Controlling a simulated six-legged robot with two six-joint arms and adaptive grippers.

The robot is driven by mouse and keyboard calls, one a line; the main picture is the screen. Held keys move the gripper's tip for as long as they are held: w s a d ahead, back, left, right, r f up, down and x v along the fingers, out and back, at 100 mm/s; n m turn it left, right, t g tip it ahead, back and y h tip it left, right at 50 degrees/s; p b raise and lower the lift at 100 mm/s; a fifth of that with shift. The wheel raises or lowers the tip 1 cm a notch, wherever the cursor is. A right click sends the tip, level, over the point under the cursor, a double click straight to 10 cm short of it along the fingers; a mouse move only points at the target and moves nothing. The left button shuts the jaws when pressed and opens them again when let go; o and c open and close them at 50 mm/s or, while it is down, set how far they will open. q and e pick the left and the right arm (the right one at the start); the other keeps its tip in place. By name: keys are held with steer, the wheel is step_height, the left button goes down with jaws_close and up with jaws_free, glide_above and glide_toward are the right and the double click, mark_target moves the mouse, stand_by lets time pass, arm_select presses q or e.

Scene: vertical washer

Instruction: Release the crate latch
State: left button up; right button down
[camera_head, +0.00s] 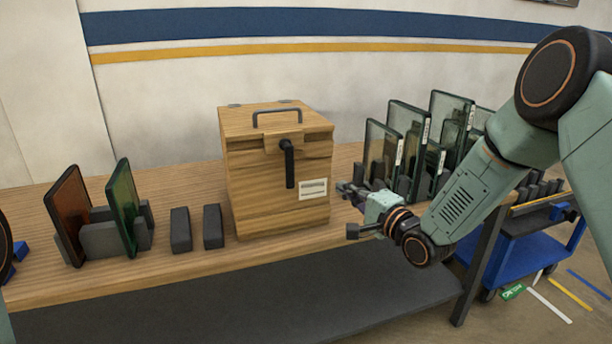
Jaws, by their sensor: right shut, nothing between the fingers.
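The wooden crate (262,190) stands upright on the wooden bench, with its lid down and a dark handle (277,114) on top. The crate latch (289,160), a black lever, hangs downward on the front face below the lid's edge. A white label (313,189) is to the lower right of the latch. My right gripper (348,191) is shut and empty, just to the right of the crate and apart from the latch. My left gripper is not visible.
Glass panels in dark racks (402,140) stand behind and right of my right gripper. Two dark blocks (196,229) and racked orange and green panels (124,207) stand left of the crate. A blue cart (535,250) is at the right. The bench's front strip is clear.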

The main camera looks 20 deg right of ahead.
mark_target(288, 164)
steer(key=w+a, duration=0.6)
steer(key=w, duration=0.3)
steer(key=shift+w+a+b, duration=0.3)
steer(key=shift+w+b, duration=0.05)
stand_by(0.3)
steer(key=shift+a+f, duration=0.1)
steer(key=shift+a+f+m, duration=0.1)
steer(key=shift+m, duration=0.3)
